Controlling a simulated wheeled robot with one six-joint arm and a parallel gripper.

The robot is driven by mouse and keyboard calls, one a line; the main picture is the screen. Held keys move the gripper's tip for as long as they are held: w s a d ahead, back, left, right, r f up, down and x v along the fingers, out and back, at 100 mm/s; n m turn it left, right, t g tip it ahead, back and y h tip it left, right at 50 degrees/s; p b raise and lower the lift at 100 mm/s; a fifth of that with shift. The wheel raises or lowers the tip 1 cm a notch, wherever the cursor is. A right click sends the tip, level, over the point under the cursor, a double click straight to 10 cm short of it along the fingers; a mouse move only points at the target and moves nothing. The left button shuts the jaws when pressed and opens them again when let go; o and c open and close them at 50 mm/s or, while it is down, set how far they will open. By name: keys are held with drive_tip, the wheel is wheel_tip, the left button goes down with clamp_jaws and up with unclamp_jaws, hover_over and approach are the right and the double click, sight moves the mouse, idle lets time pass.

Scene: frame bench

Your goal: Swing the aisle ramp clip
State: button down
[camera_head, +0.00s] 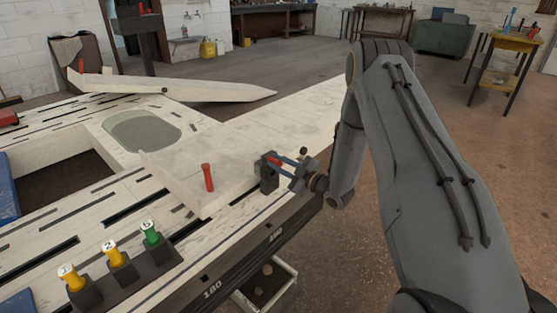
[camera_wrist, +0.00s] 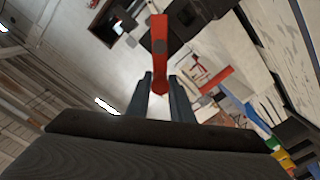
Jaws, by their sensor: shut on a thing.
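A clip with a red lever (camera_head: 273,159) on a dark block (camera_head: 268,180) sits at the bench's right edge in the head view. My gripper (camera_head: 288,165) is beside it, reaching in from the right. In the wrist view, the red lever (camera_wrist: 160,38) runs down between the two fingers of my gripper (camera_wrist: 161,88), which is shut on its near end. The lever's far end meets a dark block (camera_wrist: 187,18). The fingers partly hide the held part, and the exact contact is small in the head view.
A red upright peg (camera_head: 208,178) stands on a pale panel left of the clip. Several numbered yellow and green caps (camera_head: 116,252) line the front. A long pale beam (camera_head: 170,88) lies across the back.

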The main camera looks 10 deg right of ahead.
drive_tip(key=n, duration=0.1)
drive_tip(key=f+n, duration=0.1)
drive_tip(key=n, duration=0.1)
drive_tip(key=shift+s+a+f, duration=0.25)
drive_tip(key=shift+s+a, duration=0.1)
drive_tip(key=shift+s, duration=0.05)
drive_tip(key=shift+s+a+f+n+p, duration=0.15)
drive_tip(key=shift+f+n, duration=0.2)
drive_tip(key=shift+n, duration=0.6)
drive_tip(key=shift+w+f+n+p, duration=0.15)
drive_tip(key=shift+f+n, duration=0.15)
drive_tip(key=shift+n, duration=0.65)
drive_tip(key=shift+s, duration=0.1)
drive_tip(key=c, duration=1.6)
unclamp_jaws()
drive_tip(key=shift+o, duration=0.2)
drive_tip(key=v, duration=0.7)
drive_tip(key=shift+s+p, duration=0.3)
drive_tip(key=shift+p, duration=0.05)
